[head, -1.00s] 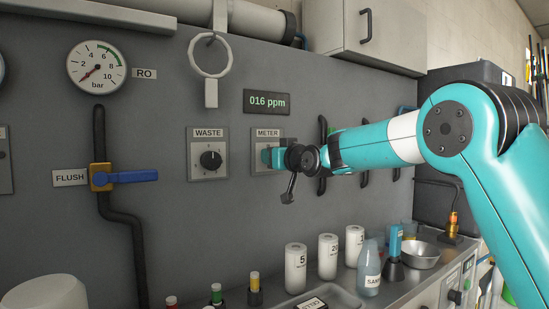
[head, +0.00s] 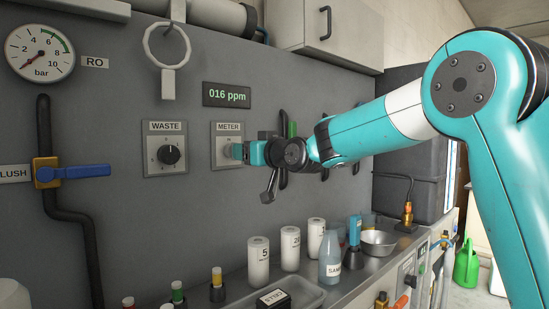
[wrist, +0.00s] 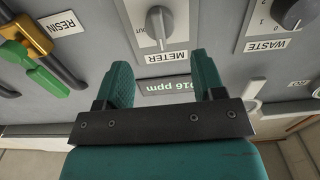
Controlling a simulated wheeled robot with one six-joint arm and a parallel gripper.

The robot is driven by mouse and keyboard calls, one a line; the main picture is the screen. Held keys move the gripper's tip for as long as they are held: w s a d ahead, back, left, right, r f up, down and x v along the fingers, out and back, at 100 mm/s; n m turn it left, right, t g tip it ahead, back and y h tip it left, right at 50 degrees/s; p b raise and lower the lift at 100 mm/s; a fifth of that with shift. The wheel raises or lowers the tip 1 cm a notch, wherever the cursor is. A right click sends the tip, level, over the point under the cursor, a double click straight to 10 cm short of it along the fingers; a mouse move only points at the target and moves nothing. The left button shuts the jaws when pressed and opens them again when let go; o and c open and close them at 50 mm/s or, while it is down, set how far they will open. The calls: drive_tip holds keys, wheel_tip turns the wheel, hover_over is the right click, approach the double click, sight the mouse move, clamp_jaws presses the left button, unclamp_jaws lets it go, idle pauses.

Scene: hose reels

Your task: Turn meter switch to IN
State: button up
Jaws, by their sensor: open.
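The meter switch is a grey knob (wrist: 157,24) on a light plate labelled METER, seen upside down in the wrist view. Its pointer edge runs nearly straight up and down in that picture; an OUT mark shows to its left, and any IN mark is not readable. In the head view the METER plate (head: 222,150) shows, but my gripper hides most of the knob. My gripper (wrist: 163,82) is open with nothing between its two teal fingers. In the head view my gripper (head: 240,152) is right at the METER plate; contact cannot be told.
The WASTE dial (head: 168,155) is left of the METER plate. The display (head: 227,95) reading 016 ppm is above it. A RESIN label (wrist: 62,27) with a green-handled valve (wrist: 35,65) is nearby. Bottles (head: 290,248) stand on the counter below.

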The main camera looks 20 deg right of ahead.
drive_tip(key=v, duration=1)
drive_tip(key=shift+b, duration=0.45)
drive_tip(key=shift+s, duration=0.1)
